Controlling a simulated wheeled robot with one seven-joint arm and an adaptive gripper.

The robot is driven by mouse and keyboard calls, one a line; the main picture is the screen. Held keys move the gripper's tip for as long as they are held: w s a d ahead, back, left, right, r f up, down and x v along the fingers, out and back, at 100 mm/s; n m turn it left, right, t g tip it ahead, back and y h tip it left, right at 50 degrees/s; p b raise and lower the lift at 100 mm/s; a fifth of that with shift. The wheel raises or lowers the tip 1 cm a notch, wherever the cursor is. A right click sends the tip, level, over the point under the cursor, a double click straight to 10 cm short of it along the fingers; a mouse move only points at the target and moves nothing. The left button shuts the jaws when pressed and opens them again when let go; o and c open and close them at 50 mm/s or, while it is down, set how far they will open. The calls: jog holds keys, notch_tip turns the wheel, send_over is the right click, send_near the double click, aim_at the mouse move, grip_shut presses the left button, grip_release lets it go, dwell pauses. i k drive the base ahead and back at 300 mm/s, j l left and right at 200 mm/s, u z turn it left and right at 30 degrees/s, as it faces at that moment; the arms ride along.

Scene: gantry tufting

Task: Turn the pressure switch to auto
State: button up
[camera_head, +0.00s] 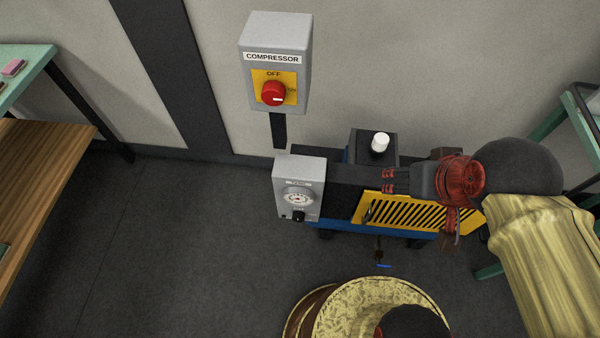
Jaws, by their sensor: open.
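A grey wall box labelled COMPRESSOR (276,60) carries a yellow plate with the word OFF and a red rotary knob (273,93). A white mark shows on the knob's lower right. Below it, a smaller grey box (286,173) has a round tank gauge (298,197) and a small black knob (298,216). I cannot tell what the small knob's setting is. My gripper (388,180) is open, with red-banded fingers pointing left. It appears over the compressor, right of both boxes and apart from the red knob. No object shows between the fingers.
The compressor has a yellow slatted guard (405,212), a blue base and a white cap (380,143). A blue-handled valve (383,265) hangs in front. A green-topped bench (25,62) stands left. Floor at lower left is clear.

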aim_at(298, 216)
jog(key=k+u, duration=0.1)
jog(key=u, duration=0.75)
